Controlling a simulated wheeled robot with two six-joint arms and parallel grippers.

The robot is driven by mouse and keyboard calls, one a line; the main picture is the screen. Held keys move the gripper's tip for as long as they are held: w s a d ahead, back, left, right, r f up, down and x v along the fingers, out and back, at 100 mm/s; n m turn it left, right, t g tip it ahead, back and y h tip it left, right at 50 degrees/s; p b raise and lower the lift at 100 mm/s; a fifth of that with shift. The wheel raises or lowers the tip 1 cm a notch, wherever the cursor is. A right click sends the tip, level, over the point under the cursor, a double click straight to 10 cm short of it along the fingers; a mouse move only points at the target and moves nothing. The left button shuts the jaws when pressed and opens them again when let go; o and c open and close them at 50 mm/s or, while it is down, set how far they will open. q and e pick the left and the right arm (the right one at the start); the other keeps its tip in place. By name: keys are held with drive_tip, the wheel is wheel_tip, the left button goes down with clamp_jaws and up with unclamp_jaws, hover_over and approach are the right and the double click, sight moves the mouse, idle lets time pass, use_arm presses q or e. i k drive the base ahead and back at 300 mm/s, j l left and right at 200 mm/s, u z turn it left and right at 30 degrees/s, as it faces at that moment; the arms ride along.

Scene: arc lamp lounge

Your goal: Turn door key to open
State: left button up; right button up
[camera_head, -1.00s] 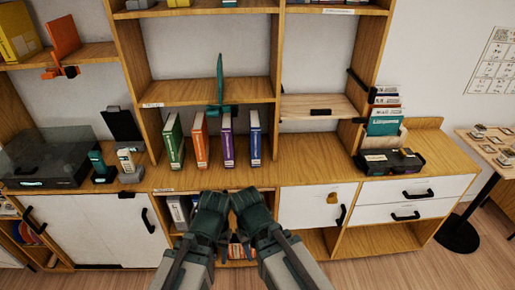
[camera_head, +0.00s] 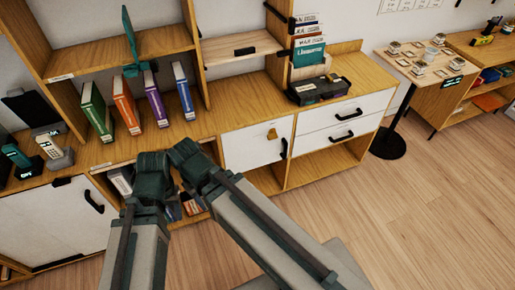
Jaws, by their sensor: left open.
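A small brass-coloured key piece (camera_head: 272,133) sits on the upper part of a white cabinet door (camera_head: 250,149). The door is closed and has a black handle (camera_head: 284,148) on its right side. My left gripper (camera_head: 153,178) is open, in front of the shelf unit and to the left of the door. My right gripper (camera_head: 190,160) is beside it, nearer the door's left edge. Its fingers are hard to make out. Both grippers are apart from the key in the picture, and I see nothing held in either.
Several books (camera_head: 125,106) stand on the wooden counter above. Two white drawers (camera_head: 338,117) are right of the door, below a black box (camera_head: 318,89). A small table (camera_head: 426,62) stands further right. The wooden floor (camera_head: 400,215) in front is clear.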

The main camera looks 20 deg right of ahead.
sight(274, 135)
drive_tip(key=l+z, duration=0.25)
drive_tip(key=z, duration=0.15)
drive_tip(key=l+z, duration=0.2)
drive_tip(key=z, duration=0.2)
drive_tip(key=l+z, duration=0.25)
drive_tip(key=z, duration=0.2)
